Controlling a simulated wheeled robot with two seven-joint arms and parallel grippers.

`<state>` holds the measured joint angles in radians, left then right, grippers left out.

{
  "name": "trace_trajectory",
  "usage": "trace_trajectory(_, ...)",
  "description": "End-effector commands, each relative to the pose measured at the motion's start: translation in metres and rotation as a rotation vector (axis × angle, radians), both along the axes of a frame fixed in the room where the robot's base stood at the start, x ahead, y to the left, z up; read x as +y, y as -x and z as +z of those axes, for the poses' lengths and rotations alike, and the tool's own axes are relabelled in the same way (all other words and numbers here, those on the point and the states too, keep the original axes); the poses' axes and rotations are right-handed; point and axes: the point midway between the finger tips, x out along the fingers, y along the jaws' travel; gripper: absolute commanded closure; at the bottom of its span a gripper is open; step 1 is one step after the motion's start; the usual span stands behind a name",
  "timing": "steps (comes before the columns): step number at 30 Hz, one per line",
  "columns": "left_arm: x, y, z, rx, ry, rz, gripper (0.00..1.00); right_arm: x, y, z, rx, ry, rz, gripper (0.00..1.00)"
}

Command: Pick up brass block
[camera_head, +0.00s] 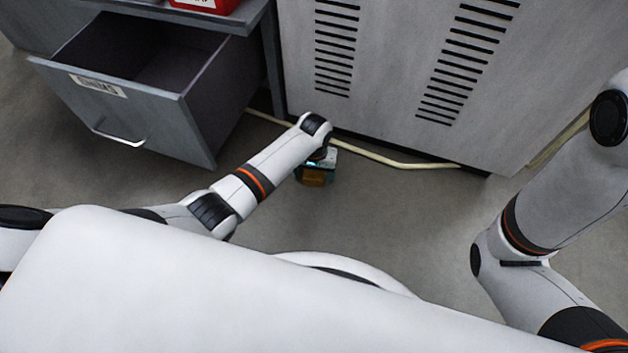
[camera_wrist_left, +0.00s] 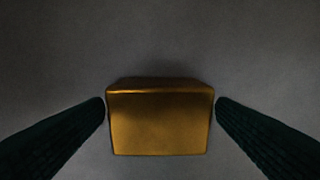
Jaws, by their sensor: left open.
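The brass block (camera_wrist_left: 160,125) is a golden-brown block on the grey floor. In the left wrist view it lies between the two dark fingertips of my left gripper (camera_wrist_left: 160,106). The fingers are open, one on each side of the block, with very narrow gaps or light contact; I cannot tell which.
A grey open drawer (camera_head: 150,115), empty where visible, juts out at the left. A large vented metal cabinet (camera_head: 390,75) stands behind the gripper. A pale tube (camera_head: 385,158) runs along its base on the floor. The floor right of the block is clear.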

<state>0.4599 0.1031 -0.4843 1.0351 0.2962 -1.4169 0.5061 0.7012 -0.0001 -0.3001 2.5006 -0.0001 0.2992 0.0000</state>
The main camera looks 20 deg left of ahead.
Motion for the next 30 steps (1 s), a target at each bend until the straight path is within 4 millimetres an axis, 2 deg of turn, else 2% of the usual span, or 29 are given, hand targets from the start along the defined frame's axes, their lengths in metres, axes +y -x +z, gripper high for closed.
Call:
trace_trajectory(9,0.0001,-0.0003,-0.0025,-0.001,0.000,0.000,0.22,0.0001,0.0000,-0.0025,0.000,0.000,0.000,0.00)
trace_trajectory(23,0.0001,-0.0002,-0.0026,-0.001,0.000,0.000,0.97,0.0002,0.0002,-0.0026,-0.001,0.001,0.000,0.00)
trace_trajectory(24,-0.0003,-0.0019,-0.0006,-0.004,0.001,0.000,1.00,0.0001,0.0002,-0.0024,-0.001,0.001,0.000,0.00)
trace_trajectory(30,-0.0003,-0.0018,-0.0004,-0.004,0.001,0.000,1.00,0.0001,0.0001,-0.0020,-0.001,0.001,0.000,0.00)
